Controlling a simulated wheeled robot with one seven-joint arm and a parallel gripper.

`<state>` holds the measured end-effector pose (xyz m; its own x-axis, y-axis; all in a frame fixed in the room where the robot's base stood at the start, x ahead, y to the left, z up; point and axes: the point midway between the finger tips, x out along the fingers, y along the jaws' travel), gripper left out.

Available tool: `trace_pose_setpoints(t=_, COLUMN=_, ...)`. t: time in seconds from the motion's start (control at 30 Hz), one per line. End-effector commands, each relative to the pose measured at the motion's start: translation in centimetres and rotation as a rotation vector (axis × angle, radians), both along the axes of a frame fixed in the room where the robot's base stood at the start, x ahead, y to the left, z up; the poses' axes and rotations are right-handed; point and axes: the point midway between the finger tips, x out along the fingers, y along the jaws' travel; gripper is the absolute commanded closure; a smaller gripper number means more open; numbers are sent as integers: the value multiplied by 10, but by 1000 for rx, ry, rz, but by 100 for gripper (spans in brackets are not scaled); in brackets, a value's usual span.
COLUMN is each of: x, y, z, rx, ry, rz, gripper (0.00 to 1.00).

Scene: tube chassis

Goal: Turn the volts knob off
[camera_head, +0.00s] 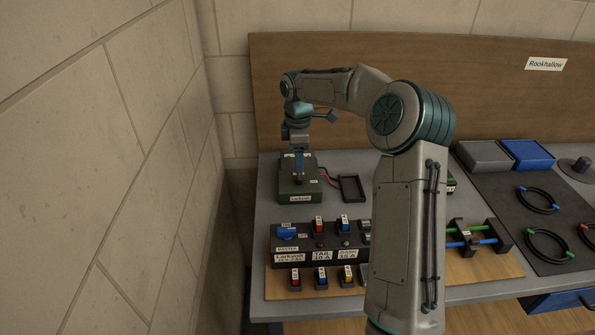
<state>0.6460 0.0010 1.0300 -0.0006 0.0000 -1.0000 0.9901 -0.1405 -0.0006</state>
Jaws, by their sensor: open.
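A dark green box (298,188) with a white label on its front sits at the back left of the grey bench. A small dark knob-like part (299,179) shows on its top; I cannot read its setting or tell for sure that it is the volts knob. My gripper (299,172) points down over the box, its blue finger close to the dark part. The jaws are open, seen nearly edge-on. Whether they touch anything cannot be told. My wrist hides the back of the box top.
A black tray (352,189) and a red lead (328,176) lie right of the box. In front stands a switch panel (320,251) with a blue knob (287,233) and several switches. A stone wall (110,170) is close at left. My arm blocks the middle bench.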

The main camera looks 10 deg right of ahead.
Motion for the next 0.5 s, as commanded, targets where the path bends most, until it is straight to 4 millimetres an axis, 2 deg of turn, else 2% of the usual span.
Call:
trace_pose_setpoints(t=0.03, x=-1, y=0, z=-11, rx=1, ry=4, rz=2, gripper=38)
trace_pose_setpoints(t=0.2, x=0, y=0, z=-39, rx=0, ry=2, rz=2, gripper=38)
trace_pose_setpoints(t=0.33, x=0, y=0, z=-52, rx=0, ry=1, rz=1, gripper=38)
trace_pose_setpoints(t=0.5, x=0, y=0, z=-59, rx=-1, ry=0, rz=0, gripper=38)
